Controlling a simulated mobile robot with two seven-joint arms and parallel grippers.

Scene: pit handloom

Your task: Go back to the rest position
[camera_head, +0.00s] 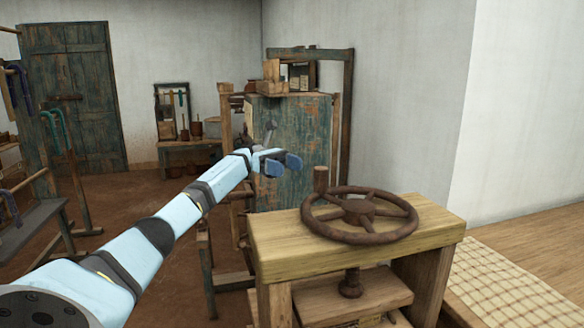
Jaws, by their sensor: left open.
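My left gripper (281,165) is at the end of my light-blue left arm, which reaches in from the lower left. Its blue-tipped fingers are apart, with nothing visible between them. It is in the air, up and to the left of a rusty handwheel (361,214), apart from the wheel. The wheel lies flat on a wooden stand (434,224) and has an upright wooden knob (320,179) at its rim. My right gripper does not show.
A worn blue-green cabinet (305,140) stands behind my gripper. A grey bench (35,222) and posts are at the left. A checked cloth (505,285) lies on wood at the lower right. A door (72,95) and small table (190,147) are at the back.

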